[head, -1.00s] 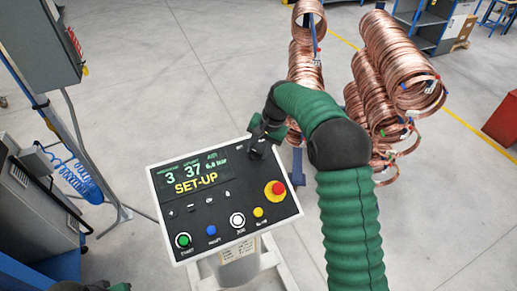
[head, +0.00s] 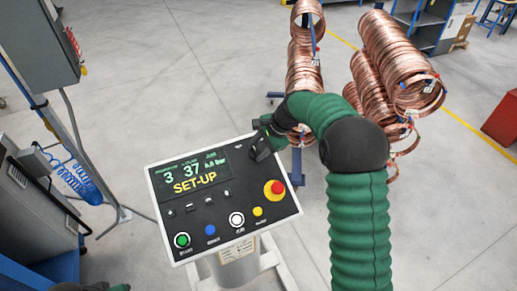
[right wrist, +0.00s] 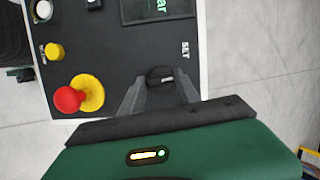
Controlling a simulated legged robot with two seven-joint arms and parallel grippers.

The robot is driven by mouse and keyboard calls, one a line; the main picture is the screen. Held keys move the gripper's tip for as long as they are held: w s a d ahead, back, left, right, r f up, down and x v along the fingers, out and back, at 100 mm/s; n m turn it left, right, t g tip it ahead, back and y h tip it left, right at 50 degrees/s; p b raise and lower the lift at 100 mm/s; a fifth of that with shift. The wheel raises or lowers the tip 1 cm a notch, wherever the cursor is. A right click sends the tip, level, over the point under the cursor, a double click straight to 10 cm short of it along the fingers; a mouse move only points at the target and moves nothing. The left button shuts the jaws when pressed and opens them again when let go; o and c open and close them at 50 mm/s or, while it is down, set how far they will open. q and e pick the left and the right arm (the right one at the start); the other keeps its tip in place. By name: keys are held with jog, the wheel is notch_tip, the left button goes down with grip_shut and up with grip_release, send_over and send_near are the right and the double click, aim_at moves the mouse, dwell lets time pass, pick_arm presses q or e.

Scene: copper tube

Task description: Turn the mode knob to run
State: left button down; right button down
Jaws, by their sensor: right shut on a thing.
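The control panel (head: 215,225) faces up on its stand, and its display (head: 188,171) reads SET-UP in yellow. In the head view my right gripper (head: 260,148) is at the panel's top right corner and hides the mode knob. In the right wrist view the black round mode knob (right wrist: 160,74) sits between the fingertips of my right gripper (right wrist: 158,82), which is shut on it. A light mark shows on the knob, and the letters SET stand on the panel beside it. A bit of green sleeve of mine shows at the bottom left, but no left gripper fingers.
A red emergency button on a yellow base (head: 274,190) sits below the knob. Green, blue, white and yellow buttons line the panel's lower edge. Copper coils (head: 390,70) hang behind the panel. A grey cabinet (head: 40,40) stands at the left; open floor lies between.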

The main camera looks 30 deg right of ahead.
jog(key=m+t, duration=0.1)
jog(key=m, duration=0.5)
jog(key=shift+s+a+t, duration=0.1)
jog(key=shift+a+t, duration=0.1)
jog(key=shift+t, duration=0.2)
jog(key=m, duration=0.1)
jog(key=m+t, duration=0.1)
jog(key=m, duration=0.1)
jog(key=shift+r+m+h, duration=0.2)
jog(key=shift+m+h, duration=0.1)
jog(key=shift+h, duration=0.1)
jog(key=shift+m, duration=0.4)
jog(key=shift+r, duration=0.15)
jog(key=c, duration=1.1)
grip_release()
jog(key=shift+o, duration=1.1)
jog(key=shift+a, duration=0.1)
jog(key=shift+f, duration=0.2)
